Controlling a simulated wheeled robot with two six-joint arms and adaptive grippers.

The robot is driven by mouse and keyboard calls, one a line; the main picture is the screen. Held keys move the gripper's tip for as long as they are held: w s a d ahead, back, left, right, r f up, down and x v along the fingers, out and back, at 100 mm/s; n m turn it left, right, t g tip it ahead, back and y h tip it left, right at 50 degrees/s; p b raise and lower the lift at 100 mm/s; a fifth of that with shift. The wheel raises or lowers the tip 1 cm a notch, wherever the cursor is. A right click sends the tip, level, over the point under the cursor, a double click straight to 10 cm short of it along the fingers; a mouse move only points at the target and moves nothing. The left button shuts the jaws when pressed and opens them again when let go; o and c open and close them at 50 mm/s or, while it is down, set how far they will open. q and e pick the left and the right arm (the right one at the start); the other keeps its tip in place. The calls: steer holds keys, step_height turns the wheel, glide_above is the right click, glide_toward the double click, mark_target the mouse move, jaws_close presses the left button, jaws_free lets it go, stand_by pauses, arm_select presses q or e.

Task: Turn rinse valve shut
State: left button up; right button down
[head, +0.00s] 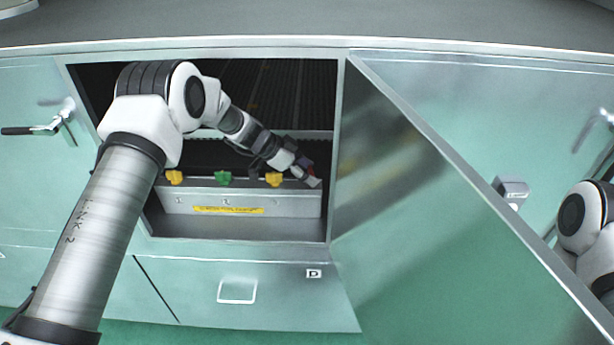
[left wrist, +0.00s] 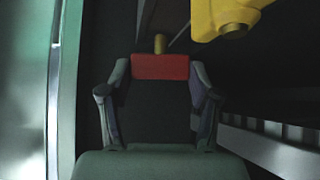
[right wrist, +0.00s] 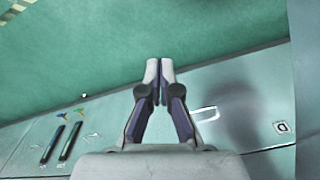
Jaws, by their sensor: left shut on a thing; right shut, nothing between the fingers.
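A red valve handle (left wrist: 160,67) on a brass stem (left wrist: 160,44) sits between the fingers of my left gripper (left wrist: 160,75) in the left wrist view. The fingers are shut on its two sides. In the head view my left gripper (head: 308,178) is inside the open cabinet, at the right end of the valve row, and hides the red handle. Which valve is the rinse valve cannot be read. My right gripper (right wrist: 159,68) is shut and empty in the right wrist view, away from the valves.
Left of the gripper are a yellow valve (head: 274,180), a green valve (head: 223,178) and another yellow valve (head: 174,177), above a metal panel with a yellow label (head: 228,210). The cabinet's right side wall is close to the gripper. The open door (head: 430,200) stands to the right.

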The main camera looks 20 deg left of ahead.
arm_select(q)
steer(key=f+m+g+b, duration=0.1)
steer(key=b, duration=0.4)
steer(key=shift+f+m+h, duration=0.1)
steer(key=shift+m+h, duration=0.2)
steer(key=shift+m, duration=0.1)
steer(key=shift+r+m+g+b, duration=0.3)
steer(key=shift+m+g+b, duration=0.05)
steer(key=shift+m+g, duration=0.05)
steer(key=shift+r, duration=0.1)
arm_select(e)
step_height(320, 180, down, 7)
steer(key=shift+f, duration=0.1)
arm_select(q)
steer(key=o, duration=1.1)
steer(key=shift+w+d, duration=0.1)
arm_select(e)
steer(key=shift+w+d, duration=0.1)
arm_select(q)
steer(key=shift+o, duration=0.2)
steer(key=shift+r, duration=0.1)
steer(key=v, duration=1.2)
steer(key=shift+w, duration=0.1)
